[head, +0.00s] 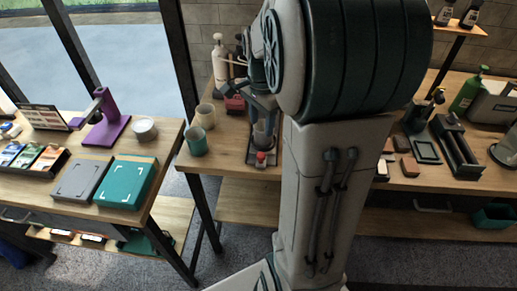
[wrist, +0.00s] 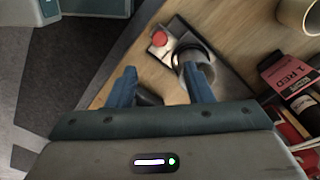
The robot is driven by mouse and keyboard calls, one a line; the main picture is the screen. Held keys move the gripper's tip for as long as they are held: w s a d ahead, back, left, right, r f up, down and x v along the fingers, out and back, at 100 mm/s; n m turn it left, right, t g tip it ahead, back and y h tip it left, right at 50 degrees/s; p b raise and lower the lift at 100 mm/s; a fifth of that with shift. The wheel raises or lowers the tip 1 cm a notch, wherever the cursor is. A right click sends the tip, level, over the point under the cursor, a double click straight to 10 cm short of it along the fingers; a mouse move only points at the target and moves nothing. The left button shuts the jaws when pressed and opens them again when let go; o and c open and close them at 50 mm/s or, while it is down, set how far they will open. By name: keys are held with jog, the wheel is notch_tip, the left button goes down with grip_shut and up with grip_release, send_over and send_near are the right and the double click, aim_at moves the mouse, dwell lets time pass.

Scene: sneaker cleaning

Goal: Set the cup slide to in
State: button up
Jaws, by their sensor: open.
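A small device with a red button stands near the front edge of the wooden bench; the red button (head: 261,157) also shows in the wrist view (wrist: 159,39). Behind the button, a grey cup-like part (head: 262,138) sits on the device's dark base. In the wrist view this round part (wrist: 196,58) is beside and partly behind my right-hand finger. My gripper (wrist: 160,82) is open, its two blue fingers apart above the device, with nothing seen held. I cannot tell whether a finger touches the device. The slide itself is not clearly distinguishable.
A teal cup (head: 196,141) and a cream cup (head: 205,116) stand left of the device. A white pump bottle (head: 220,65) stands behind. A red-and-black box (wrist: 288,75) lies close on the right in the wrist view. The bench's front edge is near.

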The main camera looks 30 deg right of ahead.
aim_at(261, 154)
notch_tip(261, 154, down, 12)
dwell(0.4)
